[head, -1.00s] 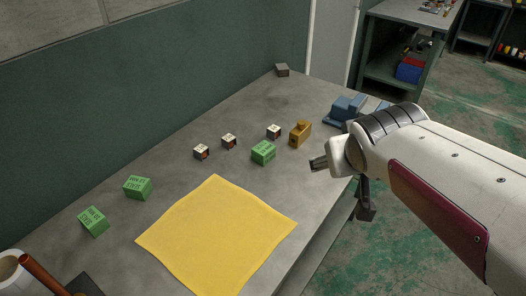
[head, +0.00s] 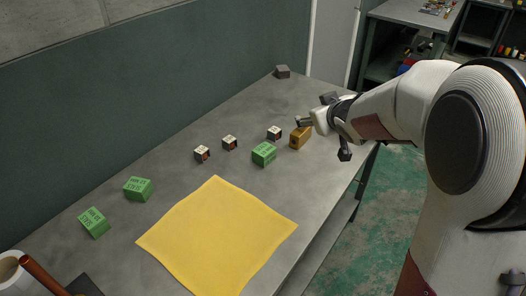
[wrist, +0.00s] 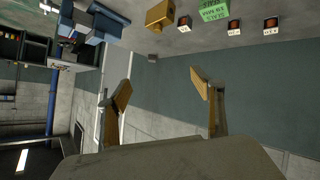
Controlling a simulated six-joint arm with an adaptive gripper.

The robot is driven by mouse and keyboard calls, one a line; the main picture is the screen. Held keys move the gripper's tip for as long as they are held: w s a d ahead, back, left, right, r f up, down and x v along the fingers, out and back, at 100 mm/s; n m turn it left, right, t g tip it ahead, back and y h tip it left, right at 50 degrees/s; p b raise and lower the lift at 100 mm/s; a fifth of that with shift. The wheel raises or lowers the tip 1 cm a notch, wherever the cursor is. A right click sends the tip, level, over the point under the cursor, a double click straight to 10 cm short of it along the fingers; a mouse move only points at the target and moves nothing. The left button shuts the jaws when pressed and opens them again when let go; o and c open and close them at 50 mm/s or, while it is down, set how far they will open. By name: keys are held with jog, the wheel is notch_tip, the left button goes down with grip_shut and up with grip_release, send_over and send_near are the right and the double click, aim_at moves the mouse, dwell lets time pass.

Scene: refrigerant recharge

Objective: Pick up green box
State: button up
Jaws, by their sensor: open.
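Three green boxes with dark lettering lie on the grey table in the head view: one nearest the brass block (head: 264,154), one at the left (head: 138,188), and one at the far left (head: 93,222). In the wrist view one green box (wrist: 214,10) shows at the top edge, right of the brass block. My gripper (head: 308,122) is above the table's right part, close to the brass block and right of the nearest green box. In the wrist view my gripper (wrist: 160,88) is open, with nothing between its fingers.
The brass block (head: 300,138) sits right of the nearest green box. Small white-topped cubes (head: 230,142) stand behind it. A yellow cloth (head: 218,235) lies in front. A dark block (head: 282,72) is at the back. A blue object (wrist: 105,20) shows in the wrist view. The back-middle table is clear.

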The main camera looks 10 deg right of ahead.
jog(key=w+a+f+n+y, duration=0.3)
jog(key=w+f+y, duration=0.1)
jog(key=w+f, duration=0.4)
jog(key=n+g+y, duration=0.1)
jog(key=n+y, duration=0.1)
jog(key=y, duration=0.3)
send_near(268, 151)
jog(key=x, duration=0.3)
jog(key=shift+w+f, duration=0.2)
jog(key=shift+w, duration=0.2)
jog(key=shift+s+a+f, duration=0.15)
jog(key=shift+f, duration=0.15)
jog(key=shift+x, duration=1.3)
jog(key=shift+a, duration=0.1)
jog(key=shift+r+x, duration=0.15)
jog(key=shift+x, duration=1.15)
jog(key=shift+r+x, duration=0.2)
jog(key=shift+x, duration=1.05)
